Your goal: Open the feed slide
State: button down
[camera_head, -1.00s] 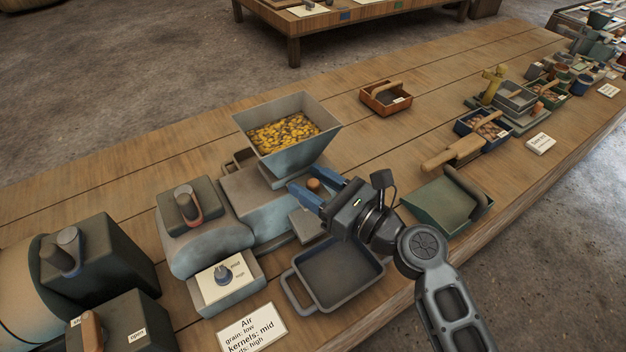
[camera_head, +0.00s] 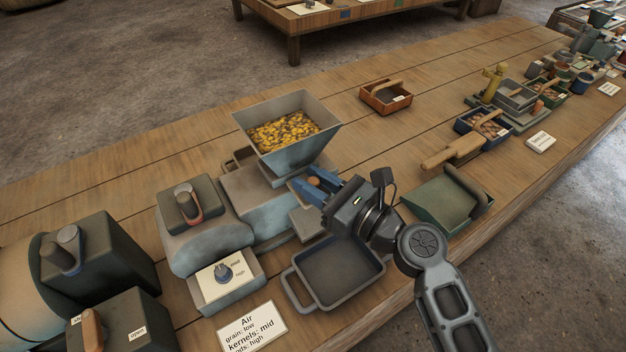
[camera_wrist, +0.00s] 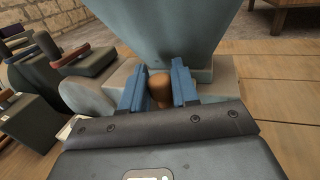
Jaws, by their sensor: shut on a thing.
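The feed slide's round wooden knob (camera_head: 314,182) stands beneath the blue-grey hopper (camera_head: 290,150) of the machine. The hopper is full of yellow and dark kernels. My gripper (camera_head: 308,179) has its blue fingers on either side of the knob and is shut on it. In the wrist view the knob (camera_wrist: 161,90) shows between the two fingers, just in front of the hopper's base (camera_wrist: 175,35). The slide plate under the knob is largely hidden by my fingers. A flat grey plate (camera_head: 307,224) shows just below my gripper.
A grey tray with a handle (camera_head: 345,270) sits right below my wrist. The air dial box (camera_head: 228,285) and its label card (camera_head: 252,330) are at the front left. A green scoop pan (camera_head: 440,208) lies to the right. A wooden-handled box (camera_head: 386,97) stands behind.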

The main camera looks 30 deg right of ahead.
jog(key=shift+s, duration=1.4)
jog(key=c, duration=1)
grip_release()
jog(key=shift+o, duration=0.2)
jog(key=b+v, duration=0.1)
jog(key=v, duration=0.6)
jog(key=shift+s, duration=0.35)
